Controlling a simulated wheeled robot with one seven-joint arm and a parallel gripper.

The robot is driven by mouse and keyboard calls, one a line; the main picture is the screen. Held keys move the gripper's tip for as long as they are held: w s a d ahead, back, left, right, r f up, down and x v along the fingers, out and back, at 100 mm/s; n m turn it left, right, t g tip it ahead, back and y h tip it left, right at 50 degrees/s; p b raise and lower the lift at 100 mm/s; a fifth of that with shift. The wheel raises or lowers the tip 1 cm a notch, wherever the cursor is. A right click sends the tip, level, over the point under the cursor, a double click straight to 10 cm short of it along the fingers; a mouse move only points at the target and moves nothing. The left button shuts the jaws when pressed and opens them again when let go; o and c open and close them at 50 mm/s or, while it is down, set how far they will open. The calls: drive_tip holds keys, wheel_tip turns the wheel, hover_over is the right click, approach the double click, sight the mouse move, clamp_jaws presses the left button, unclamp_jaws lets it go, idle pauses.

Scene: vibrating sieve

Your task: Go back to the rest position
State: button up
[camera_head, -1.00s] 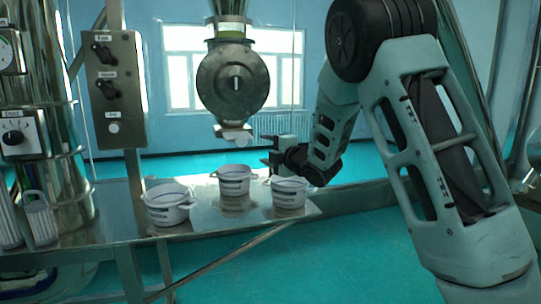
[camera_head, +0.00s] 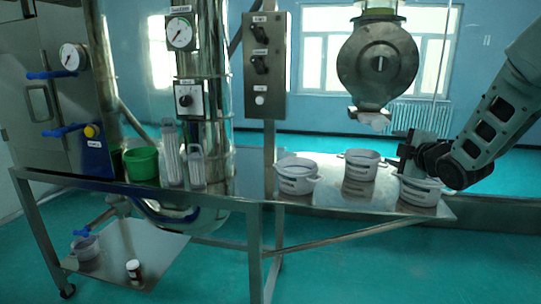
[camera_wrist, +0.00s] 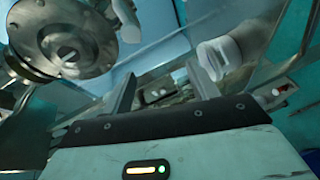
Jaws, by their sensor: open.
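My gripper (camera_head: 410,150) is at the right of the head view, above and behind the right-hand white pot and below and right of the round steel valve (camera_head: 378,62). In the wrist view my gripper (camera_wrist: 165,85) shows its two fingers spread apart with nothing between them. The valve also shows at the upper left of the wrist view (camera_wrist: 65,35). Three white pots with handles stand on the steel table: a left one (camera_head: 297,178), a middle one (camera_head: 361,165) and a right one (camera_head: 420,190).
The steel table (camera_head: 330,200) runs across the view. A green cup (camera_head: 141,163) and clear cylinders (camera_head: 171,155) stand on its left part. A control panel (camera_head: 266,65) rises behind it. A lower shelf (camera_head: 150,250) holds a pot and a small jar. The floor in front is clear.

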drive_tip(key=s+a+f+m+g, duration=0.3)
drive_tip(key=s+a+f+g, duration=0.2)
drive_tip(key=s+a, duration=0.5)
drive_tip(key=s+a+f+m+g, duration=0.4)
drive_tip(key=s+a, duration=0.6)
drive_tip(key=s+a+f+m+g+h, duration=0.1)
drive_tip(key=s+g, duration=0.6)
drive_tip(key=s, duration=1.6)
wheel_tip(320, 180, down, 2)
drive_tip(key=shift+a+m, duration=0.5)
drive_tip(key=shift+a, duration=0.5)
